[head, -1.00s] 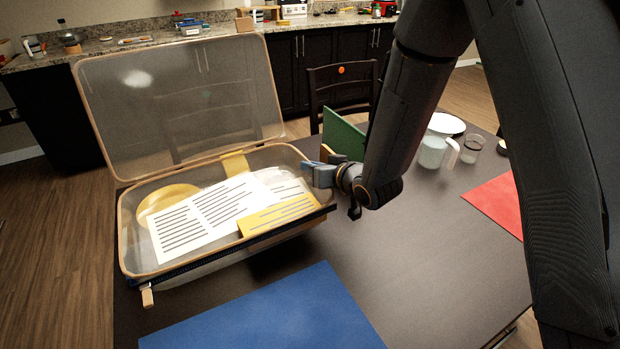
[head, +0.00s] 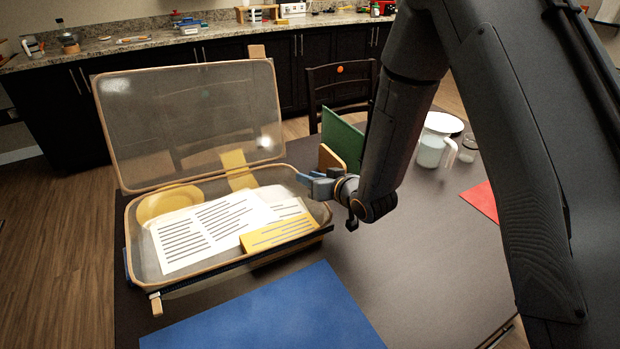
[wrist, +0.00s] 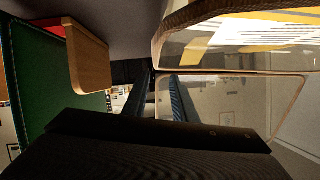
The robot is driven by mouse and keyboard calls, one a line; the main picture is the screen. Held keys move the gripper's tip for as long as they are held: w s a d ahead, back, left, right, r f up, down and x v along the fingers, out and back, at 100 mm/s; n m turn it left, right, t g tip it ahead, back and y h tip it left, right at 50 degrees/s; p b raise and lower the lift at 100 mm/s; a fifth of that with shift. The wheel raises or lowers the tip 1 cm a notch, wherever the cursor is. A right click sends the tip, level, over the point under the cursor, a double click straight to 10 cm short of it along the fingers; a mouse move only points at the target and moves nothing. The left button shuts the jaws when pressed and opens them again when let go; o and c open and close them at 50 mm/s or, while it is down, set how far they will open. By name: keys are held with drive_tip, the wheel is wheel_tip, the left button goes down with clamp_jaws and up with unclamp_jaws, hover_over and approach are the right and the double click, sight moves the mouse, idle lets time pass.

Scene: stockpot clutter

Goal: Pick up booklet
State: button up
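An open, clear-walled case with a tan rim (head: 128,232) stands on the dark table, its lid (head: 185,120) raised at the back. Inside lie white printed sheets (head: 175,245) with dark lines and a yellow lined piece (head: 280,232) at the front right. Which of these is the booklet I cannot tell; no label shows. My gripper (head: 306,181) is just at the case's right rim, above it or beside it. In the wrist view my gripper's (wrist: 162,95) two dark blue fingers are apart with nothing between them, and the case rim runs close on the right.
A green panel (head: 342,140) and a wooden block (head: 331,158) stand right behind my gripper. A white pitcher (head: 434,145) and a glass (head: 468,148) are farther right. A blue mat (head: 265,310) lies in front; a red mat (head: 482,200) lies right. The table centre is clear.

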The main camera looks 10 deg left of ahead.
drive_tip(key=b+v, duration=0.2)
drive_tip(key=v, duration=1)
drive_tip(key=s+d+m+g+h, duration=0.2)
drive_tip(key=s+d+g+h, duration=0.1)
drive_tip(key=d, duration=0.7)
drive_tip(key=s+d+m+g+h, duration=0.2)
drive_tip(key=s+d+h, duration=0.3)
drive_tip(key=d, duration=0.6)
drive_tip(key=shift+s+f+g+h, duration=0.4)
drive_tip(key=shift+g+h, duration=0.1)
drive_tip(key=shift+h, duration=0.1)
drive_tip(key=shift+o, duration=0.5)
drive_tip(key=s+d+r+m+g, duration=0.1)
drive_tip(key=s+r+g, duration=0.1)
drive_tip(key=s, duration=0.6)
drive_tip(key=shift+s+d+m+g, duration=0.2)
drive_tip(key=shift+d+m+g, duration=0.2)
drive_tip(key=shift+g, duration=0.2)
drive_tip(key=shift+s+r, duration=0.2)
drive_tip(key=shift+s, duration=0.2)
drive_tip(key=shift+s, duration=0.1)
